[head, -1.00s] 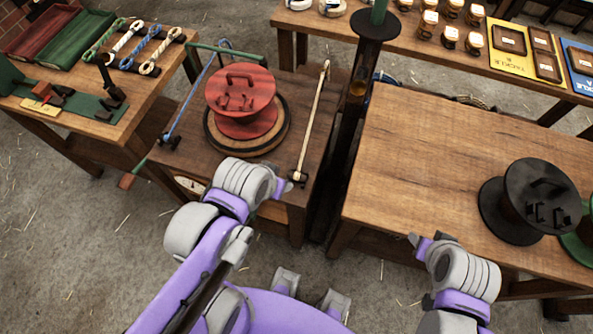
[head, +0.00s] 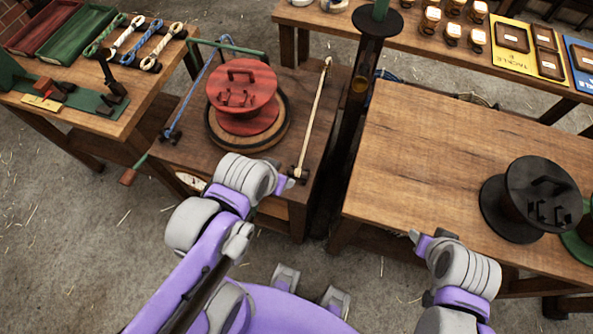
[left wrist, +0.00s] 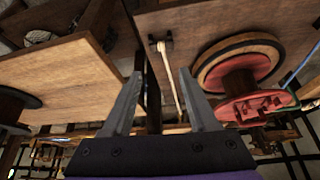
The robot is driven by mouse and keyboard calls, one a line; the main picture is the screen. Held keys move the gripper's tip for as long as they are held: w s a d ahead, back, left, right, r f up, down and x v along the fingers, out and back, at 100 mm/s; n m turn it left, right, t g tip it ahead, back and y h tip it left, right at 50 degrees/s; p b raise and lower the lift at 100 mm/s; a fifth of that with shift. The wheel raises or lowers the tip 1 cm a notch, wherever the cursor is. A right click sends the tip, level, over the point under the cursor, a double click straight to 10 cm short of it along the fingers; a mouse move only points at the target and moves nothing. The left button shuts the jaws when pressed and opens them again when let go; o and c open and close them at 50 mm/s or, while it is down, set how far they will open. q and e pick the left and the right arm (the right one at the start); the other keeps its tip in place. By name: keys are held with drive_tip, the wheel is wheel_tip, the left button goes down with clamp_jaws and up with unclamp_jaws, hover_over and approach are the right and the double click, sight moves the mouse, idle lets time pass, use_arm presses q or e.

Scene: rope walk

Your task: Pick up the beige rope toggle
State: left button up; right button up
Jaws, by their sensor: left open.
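A beige rope (head: 315,118) runs along the right side of the small dark table; it also shows in the left wrist view (left wrist: 171,80). Its near end meets a small dark fitting (head: 298,174). I cannot tell a separate toggle from the rope. My left gripper (head: 288,184) is just left of that near end in the head view. In the left wrist view, its fingers (left wrist: 160,100) are apart and empty, and the rope shows between them, farther off. My right gripper (head: 418,237) is by the right table's front edge; its jaws are too small to read.
A red spool (head: 242,84) on a round wooden base stands left of the beige rope. A blue rope (head: 198,88) runs along the table's other side. A dark post (head: 360,75) rises to the right. The right table (head: 430,150) is mostly bare, with a black spool (head: 530,200).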

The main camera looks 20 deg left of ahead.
use_arm(q)
drive_tip(key=w+f+n+g+b, duration=0.3)
drive_tip(key=w+n+b, duration=0.2)
drive_tip(key=n, duration=0.4)
drive_tip(key=n+g+b, duration=0.2)
drive_tip(key=n+b, duration=0.3)
drive_tip(key=n, duration=0.5)
hover_over(300, 172)
drive_tip(key=f, duration=1)
drive_tip(key=shift+s+a+f, duration=0.1)
drive_tip(key=shift+s, duration=0.2)
drive_tip(key=f, duration=0.5)
drive_tip(key=shift+w+f+b, duration=0.1)
drive_tip(key=shift+w+b, duration=0.2)
drive_tip(key=shift+w, duration=0.05)
clamp_jaws()
